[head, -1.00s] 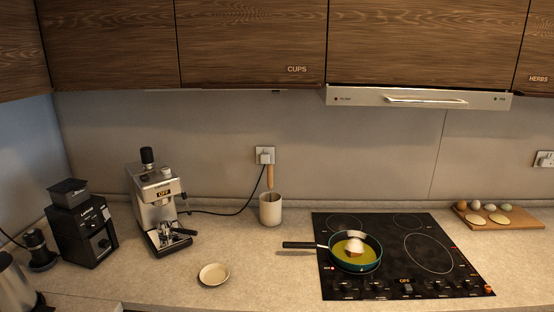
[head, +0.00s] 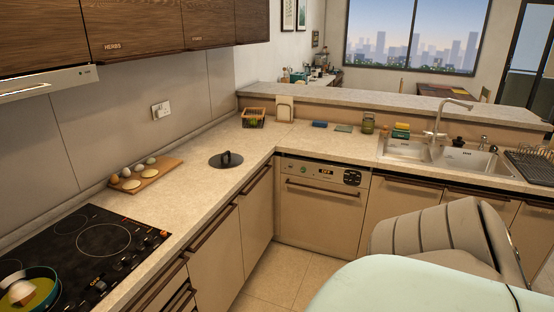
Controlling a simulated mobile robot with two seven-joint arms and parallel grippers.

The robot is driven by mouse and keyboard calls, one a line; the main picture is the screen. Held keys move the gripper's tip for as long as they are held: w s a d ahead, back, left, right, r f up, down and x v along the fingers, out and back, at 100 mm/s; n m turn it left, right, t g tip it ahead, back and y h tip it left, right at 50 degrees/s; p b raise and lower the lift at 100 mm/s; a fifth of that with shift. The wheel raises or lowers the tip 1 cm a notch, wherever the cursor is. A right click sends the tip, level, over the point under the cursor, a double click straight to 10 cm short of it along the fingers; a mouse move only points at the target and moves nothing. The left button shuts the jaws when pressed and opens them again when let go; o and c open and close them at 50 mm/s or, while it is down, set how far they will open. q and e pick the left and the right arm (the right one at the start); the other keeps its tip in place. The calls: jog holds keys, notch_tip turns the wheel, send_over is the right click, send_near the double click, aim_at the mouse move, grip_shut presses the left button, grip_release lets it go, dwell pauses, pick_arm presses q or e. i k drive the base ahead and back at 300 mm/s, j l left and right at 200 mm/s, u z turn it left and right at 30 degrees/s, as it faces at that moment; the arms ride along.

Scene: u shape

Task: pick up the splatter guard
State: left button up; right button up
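A dark round flat disc with an upright handle, which looks like the splatter guard (head: 226,160), lies on the counter left of the inside corner in the head view. Nothing covers it. Neither of my grippers shows. A large pale green and beige shape at the lower right looks like part of my own arm, with no fingers visible.
A wooden board (head: 152,178) with eggs lies left of the disc. The black cooktop (head: 72,262) with a pan (head: 30,291) is at lower left. A basket (head: 253,118) stands behind. The sink (head: 408,149) is at right. The counter around the disc is clear.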

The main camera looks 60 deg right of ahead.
aim_at(227, 159)
jog(key=z, duration=1.65)
jog(key=i+u, duration=0.1)
jog(key=u, duration=0.8)
jog(key=i+l+u, duration=0.25)
jog(key=l+u, duration=0.55)
jog(key=l, duration=0.15)
jog(key=i+l+u, duration=0.2)
jog(key=l, duration=0.35)
jog(key=l+u, duration=0.2)
jog(key=l, duration=0.35)
jog(key=l+u, duration=0.2)
jog(key=l, duration=2)
jog(key=k, duration=0.1)
